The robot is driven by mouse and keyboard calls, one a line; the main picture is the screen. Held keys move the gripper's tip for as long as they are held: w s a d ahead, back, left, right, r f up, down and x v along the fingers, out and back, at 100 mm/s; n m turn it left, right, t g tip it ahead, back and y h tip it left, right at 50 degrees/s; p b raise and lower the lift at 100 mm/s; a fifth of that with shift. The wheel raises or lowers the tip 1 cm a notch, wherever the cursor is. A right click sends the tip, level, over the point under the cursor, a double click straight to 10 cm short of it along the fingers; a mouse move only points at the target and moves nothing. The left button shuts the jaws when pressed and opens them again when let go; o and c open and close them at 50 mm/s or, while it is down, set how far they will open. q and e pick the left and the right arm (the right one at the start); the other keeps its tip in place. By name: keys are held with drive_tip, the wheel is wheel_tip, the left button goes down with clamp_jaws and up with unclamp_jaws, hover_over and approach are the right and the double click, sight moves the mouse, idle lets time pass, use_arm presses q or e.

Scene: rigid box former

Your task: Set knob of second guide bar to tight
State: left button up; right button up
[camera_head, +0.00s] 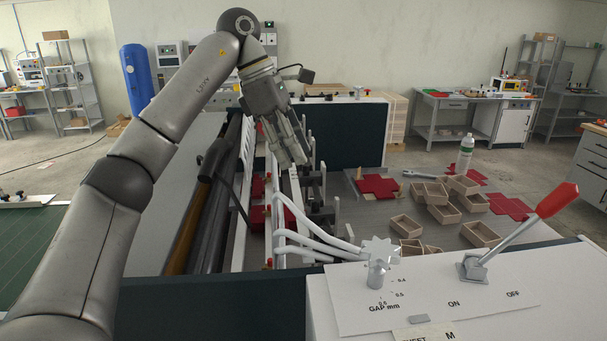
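My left gripper (286,152) hangs fingers-down over the machine, above the long rails and bars in its middle. Its fingers are narrow and partly overlap from this angle, so I cannot tell how far apart they are. A pale guide bar (295,188) runs lengthwise just below the fingertips. Another long pale bar (243,175) lies to its left. Any knob under the fingers is hidden by the gripper or too small to make out, and so is its setting. I cannot tell which bar is the second. My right gripper is not in view.
A control panel (430,285) at the front carries a star-shaped gap knob (381,252) and a red-handled lever (556,200). Curved white tubes (310,240) stand behind it. Small open boxes (443,212), red blanks (377,186) and a bottle (465,152) occupy the right side.

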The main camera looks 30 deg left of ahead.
use_arm(q)
drive_tip(key=shift+v, duration=0.95)
